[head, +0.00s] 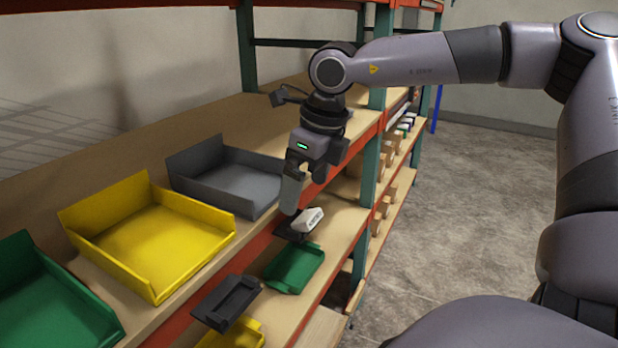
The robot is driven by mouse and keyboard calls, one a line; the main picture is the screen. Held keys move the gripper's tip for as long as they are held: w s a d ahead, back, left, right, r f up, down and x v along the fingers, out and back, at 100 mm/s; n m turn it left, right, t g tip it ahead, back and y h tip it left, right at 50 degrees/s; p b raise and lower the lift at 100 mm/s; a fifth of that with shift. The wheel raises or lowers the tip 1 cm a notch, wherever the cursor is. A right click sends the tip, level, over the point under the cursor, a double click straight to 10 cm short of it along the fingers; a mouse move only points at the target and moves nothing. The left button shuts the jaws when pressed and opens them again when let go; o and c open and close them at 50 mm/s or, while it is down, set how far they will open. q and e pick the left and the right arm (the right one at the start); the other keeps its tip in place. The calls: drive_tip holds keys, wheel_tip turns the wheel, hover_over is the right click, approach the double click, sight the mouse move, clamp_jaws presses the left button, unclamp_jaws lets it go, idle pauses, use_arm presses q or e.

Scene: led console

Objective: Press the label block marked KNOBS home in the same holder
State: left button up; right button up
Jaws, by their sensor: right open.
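A white label block (309,219) with small dark lettering sits tilted at a dark holder (290,233) on the shelf's front edge. The lettering is too small to read surely, and I cannot tell how deep the block sits. My right gripper (290,207) points down just left of the block. It is open, and its fingers overlap in this view. I cannot tell whether a finger touches the block. My left gripper is out of view.
A grey bin (228,181), a yellow bin (150,238) and a green bin (50,300) stand on the upper shelf. Below are a green tray (294,268), a dark holder (226,302) and a yellow tray (240,336). Green rack posts (381,60) rise behind. The floor at right is clear.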

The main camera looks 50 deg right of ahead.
sight(300, 215)
drive_tip(key=b+x, duration=0.2)
drive_tip(key=x, duration=0.2)
drive_tip(key=shift+b, duration=0.3)
drive_tip(key=shift+w+f+b, duration=0.15)
drive_tip(key=shift+f+b, duration=0.45)
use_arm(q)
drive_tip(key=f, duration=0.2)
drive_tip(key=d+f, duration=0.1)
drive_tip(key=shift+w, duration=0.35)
use_arm(e)
drive_tip(key=shift+w+f, duration=0.1)
drive_tip(key=shift+f, duration=0.1)
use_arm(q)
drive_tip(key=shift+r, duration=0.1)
use_arm(e)
drive_tip(key=c, duration=0.7)
